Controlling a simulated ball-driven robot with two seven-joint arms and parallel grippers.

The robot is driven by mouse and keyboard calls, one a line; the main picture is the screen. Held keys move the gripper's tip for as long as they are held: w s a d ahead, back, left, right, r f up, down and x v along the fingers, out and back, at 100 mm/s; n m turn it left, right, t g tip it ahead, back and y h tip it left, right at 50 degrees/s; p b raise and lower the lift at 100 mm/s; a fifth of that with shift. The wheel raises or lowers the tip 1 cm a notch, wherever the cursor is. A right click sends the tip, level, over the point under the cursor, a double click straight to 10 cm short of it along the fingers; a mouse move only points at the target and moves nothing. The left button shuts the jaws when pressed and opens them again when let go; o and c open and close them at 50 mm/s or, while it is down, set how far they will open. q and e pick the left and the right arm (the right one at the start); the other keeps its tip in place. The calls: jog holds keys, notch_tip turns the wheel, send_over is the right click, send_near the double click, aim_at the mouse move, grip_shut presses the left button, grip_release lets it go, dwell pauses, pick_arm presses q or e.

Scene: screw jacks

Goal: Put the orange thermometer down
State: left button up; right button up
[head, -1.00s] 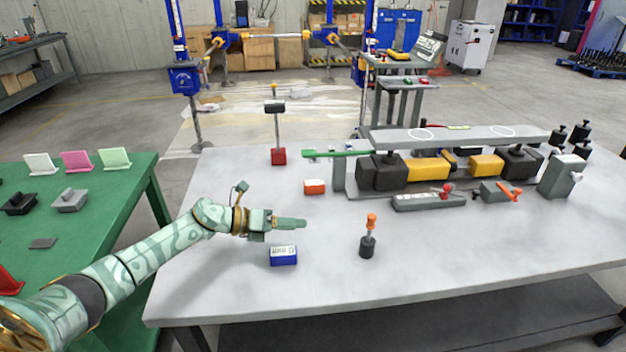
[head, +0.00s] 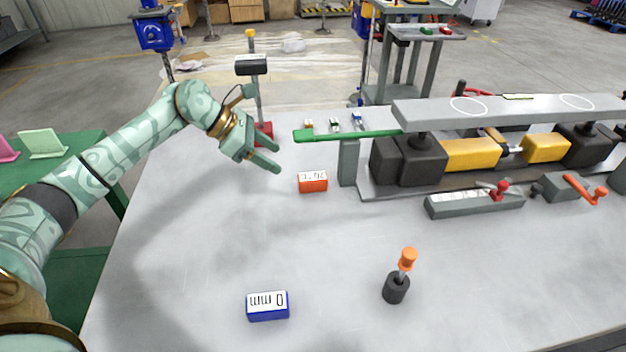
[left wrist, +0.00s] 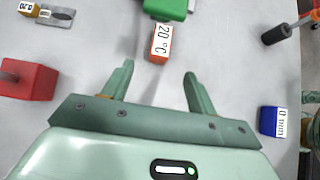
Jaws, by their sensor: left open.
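The orange thermometer (head: 312,182) is a small block with a white display on top. It rests on the grey table (head: 200,250), left of the jack assembly. My left gripper (head: 277,159) is open and empty, above the table to the left of the thermometer. In the left wrist view the thermometer (left wrist: 160,42) shows just beyond the two spread fingertips (left wrist: 158,70), apart from them, with its display reading about 20 °C. My right gripper is not in view.
A blue block (head: 268,306) marked 0 mm lies at the front. A red-based post (head: 263,131) stands behind my gripper. A green bar (head: 345,135) juts out near the thermometer. The table's left front is clear.

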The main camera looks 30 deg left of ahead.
aim_at(304, 177)
pick_arm(q)
jog(key=b+x, duration=0.1)
jog(key=x, duration=0.5)
jog(key=shift+a+f, duration=0.1)
jog(key=shift+f, duration=0.05)
jog(key=shift+w+f, duration=0.15)
jog(key=shift+w, duration=0.05)
jog(key=b+x, duration=0.2)
jog(key=x, duration=0.3)
jog(key=shift+d+f, duration=0.15)
jog(key=shift+d, duration=0.15)
jog(key=shift+s, duration=0.1)
jog(key=c, duration=1.3)
jog(key=shift+o, duration=0.2)
